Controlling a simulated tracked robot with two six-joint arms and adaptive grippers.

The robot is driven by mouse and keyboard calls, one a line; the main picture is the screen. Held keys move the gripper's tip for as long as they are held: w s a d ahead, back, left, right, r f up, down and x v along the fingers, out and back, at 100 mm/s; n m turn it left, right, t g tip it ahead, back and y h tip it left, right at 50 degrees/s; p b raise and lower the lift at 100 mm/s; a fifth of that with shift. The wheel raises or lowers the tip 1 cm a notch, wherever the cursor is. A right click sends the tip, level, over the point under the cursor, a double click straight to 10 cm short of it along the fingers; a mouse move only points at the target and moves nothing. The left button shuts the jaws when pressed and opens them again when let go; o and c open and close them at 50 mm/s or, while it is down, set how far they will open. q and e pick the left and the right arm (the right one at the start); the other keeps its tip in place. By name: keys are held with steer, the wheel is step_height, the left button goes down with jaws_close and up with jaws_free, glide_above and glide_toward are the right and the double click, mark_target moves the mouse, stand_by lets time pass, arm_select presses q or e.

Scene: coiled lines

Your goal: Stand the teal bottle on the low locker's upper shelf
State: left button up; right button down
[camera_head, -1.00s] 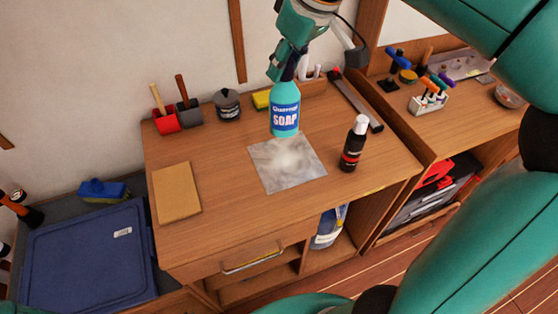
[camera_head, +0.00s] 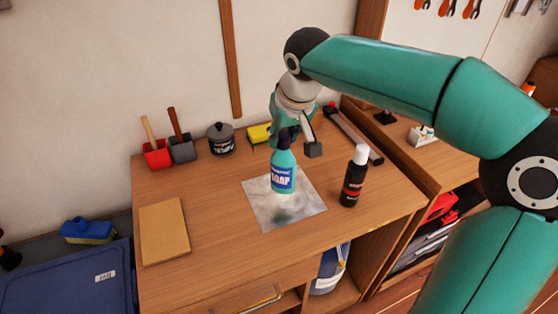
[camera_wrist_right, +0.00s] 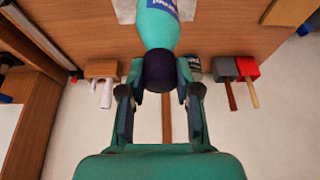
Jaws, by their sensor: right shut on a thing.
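The teal bottle (camera_head: 284,174) has a dark cap and a blue soap label. It is upright over the grey sheet on the wooden desk, and its base looks slightly above the sheet. My right gripper (camera_head: 290,132) is above it, shut on its dark cap. In the right wrist view the two fingers (camera_wrist_right: 160,88) lie on either side of the cap, with the teal bottle (camera_wrist_right: 158,28) beyond. I cannot tell which furniture is the low locker. My left gripper is not in view.
A black bottle with a white cap (camera_head: 354,176) stands close right of the teal bottle. A tan board (camera_head: 164,232), scoops (camera_head: 170,150), a dark jar (camera_head: 221,139) and a yellow sponge (camera_head: 259,133) are also on the desk. Open compartments (camera_head: 345,290) lie below its front. The desk's front middle is clear.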

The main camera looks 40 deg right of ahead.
mark_target(283, 155)
step_height(283, 155, down, 6)
steer(key=shift+r, duration=0.15)
steer(key=c, duration=0.8)
jaws_free()
steer(key=shift+r, duration=0.15)
